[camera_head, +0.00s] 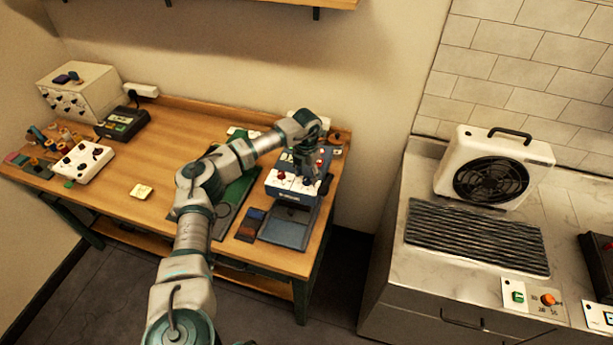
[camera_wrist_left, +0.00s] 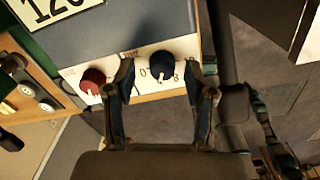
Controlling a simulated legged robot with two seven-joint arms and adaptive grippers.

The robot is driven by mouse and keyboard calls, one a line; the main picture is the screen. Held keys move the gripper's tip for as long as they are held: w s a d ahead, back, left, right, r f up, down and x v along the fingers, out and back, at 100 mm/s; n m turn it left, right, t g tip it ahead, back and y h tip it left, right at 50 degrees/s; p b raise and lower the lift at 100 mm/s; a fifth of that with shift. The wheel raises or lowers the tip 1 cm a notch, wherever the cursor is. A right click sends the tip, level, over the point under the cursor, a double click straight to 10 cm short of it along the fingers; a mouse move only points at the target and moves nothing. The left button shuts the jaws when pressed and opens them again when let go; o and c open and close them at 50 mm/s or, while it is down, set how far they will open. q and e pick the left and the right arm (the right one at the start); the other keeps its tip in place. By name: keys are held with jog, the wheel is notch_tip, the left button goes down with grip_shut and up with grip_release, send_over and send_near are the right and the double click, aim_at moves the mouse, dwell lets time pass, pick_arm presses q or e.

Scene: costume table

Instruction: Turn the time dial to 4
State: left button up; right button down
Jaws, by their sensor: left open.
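A blue-and-white device (camera_head: 293,192) stands on the right part of the wooden table. In the left wrist view its white panel (camera_wrist_left: 149,88) carries a red knob (camera_wrist_left: 93,80) at left and a dark blue knob (camera_wrist_left: 164,66) at right. The blue knob has a white pointer toward the panel's lower edge and printed digits around it; the word above is too blurred to read surely. My left gripper (camera_head: 309,176) is over the device's right side. In the left wrist view its open fingers (camera_wrist_left: 160,80) stand either side of the blue knob; contact cannot be told.
A dark tray (camera_head: 286,233) lies in front of the device, and a green mat (camera_head: 232,204) to its left. A white control box (camera_head: 82,162) and a large cream box (camera_head: 80,90) stand at the table's left. A fan unit (camera_head: 493,168) is on the counter at right.

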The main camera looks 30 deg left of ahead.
aim_at(307, 177)
pick_arm(q)
notch_tip(307, 177, up, 11)
jog(key=shift+w+f, duration=0.15)
dwell(0.5)
